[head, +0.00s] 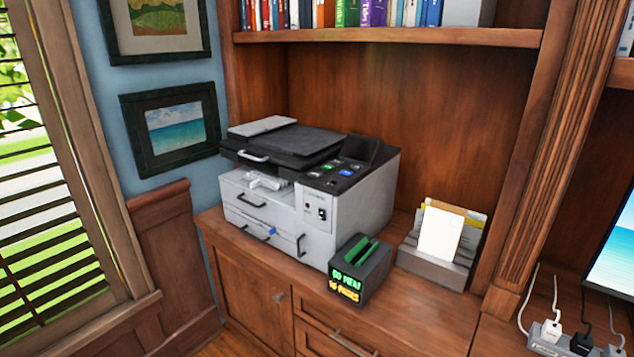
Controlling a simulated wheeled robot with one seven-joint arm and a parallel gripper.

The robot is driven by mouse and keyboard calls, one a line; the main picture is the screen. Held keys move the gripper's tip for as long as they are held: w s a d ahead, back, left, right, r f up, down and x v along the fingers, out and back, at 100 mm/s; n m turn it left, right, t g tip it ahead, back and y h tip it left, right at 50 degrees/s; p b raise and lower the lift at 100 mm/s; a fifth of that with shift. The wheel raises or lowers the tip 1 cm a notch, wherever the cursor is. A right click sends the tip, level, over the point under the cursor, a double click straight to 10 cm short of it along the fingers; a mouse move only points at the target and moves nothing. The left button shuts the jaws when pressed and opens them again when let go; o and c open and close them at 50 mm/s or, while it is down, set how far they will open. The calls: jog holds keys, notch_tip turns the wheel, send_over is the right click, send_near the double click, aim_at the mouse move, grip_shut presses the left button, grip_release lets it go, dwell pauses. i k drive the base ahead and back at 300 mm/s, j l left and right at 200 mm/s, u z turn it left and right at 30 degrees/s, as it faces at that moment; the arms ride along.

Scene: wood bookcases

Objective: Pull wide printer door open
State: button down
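A white and black printer (355,205) stands on the wood cabinet top. Its front has a wide upper panel (235,190) with a dark horizontal handle (252,202). Below is another wide panel with a dark handle (255,234) and a small blue piece beside it. A narrower panel at the lower right has an upright handle (301,246). These front panels look closed. The dark scanner lid (290,144) on top is down and has a light handle (252,156). Which panel counts as the wide door is not marked. My gripper is not in view.
A dark box with glowing letters (360,270) stands close to the printer's front right corner. A paper holder (435,258) is further right. A power strip (560,340) with plugs lies at lower right. Wall and window trim are left; the shelf (390,38) is above.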

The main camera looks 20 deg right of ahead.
aim_at(283, 217)
jog(key=i+j+u, duration=0.3)
jog(key=i+j, duration=0.45)
jog(key=i, duration=0.2)
jog(key=i+j+z, duration=0.1)
jog(key=i, duration=0.35)
jog(key=i+j+z, duration=0.1)
jog(key=i, duration=0.35)
jog(key=i+j+z, duration=0.1)
jog(key=i+j, duration=0.2)
jog(key=i, duration=0.15)
jog(key=i+j, duration=0.2)
jog(key=i, duration=0.25)
jog(key=z, duration=0.05)
